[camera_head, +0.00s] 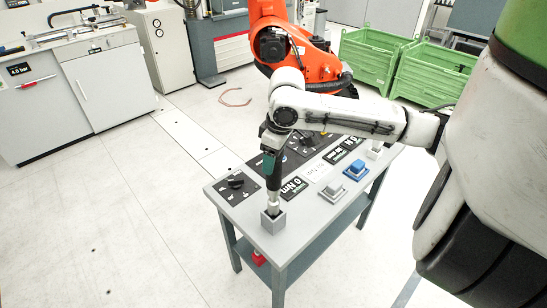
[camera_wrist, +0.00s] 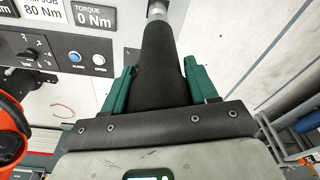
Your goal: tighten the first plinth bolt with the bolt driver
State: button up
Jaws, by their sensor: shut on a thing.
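The bolt driver has a black handle (camera_wrist: 160,62) and a pale metal shaft. My gripper (camera_head: 268,155) is shut on the handle, with its green fingers on either side; the gripper also shows in the wrist view (camera_wrist: 160,88). In the head view the driver (camera_head: 274,178) stands nearly upright, tip down, over a small grey square block (camera_head: 273,222) at the near corner of the grey table. The tip is at the block's dark top; I cannot tell whether it sits inside or just above. No plinth bolt can be made out.
The grey table (camera_head: 240,215) carries a dial panel (camera_head: 236,186), a "0 Nm" display (camera_head: 293,187) and a blue-topped block (camera_head: 356,170). The torque display (camera_wrist: 94,18) also reads 0 Nm. An orange robot arm (camera_head: 300,60) and green crates (camera_head: 372,55) stand behind. Floor at left is clear.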

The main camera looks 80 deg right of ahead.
aim_at(274, 178)
jog(key=shift+f+b, duration=2.55)
jog(key=shift+f, duration=1.25)
dwell(1.8)
dwell(0.3)
jog(key=o, duration=1)
jog(key=shift+o, duration=1.2)
jog(key=shift+f, duration=0.1)
jog(key=r, duration=0.3)
jog(key=s+r, duration=0.1)
jog(key=r, duration=0.6)
jog(key=shift+s+a+r, duration=0.15)
jog(key=shift+s+r, duration=0.15)
jog(key=shift+r, duration=0.1)
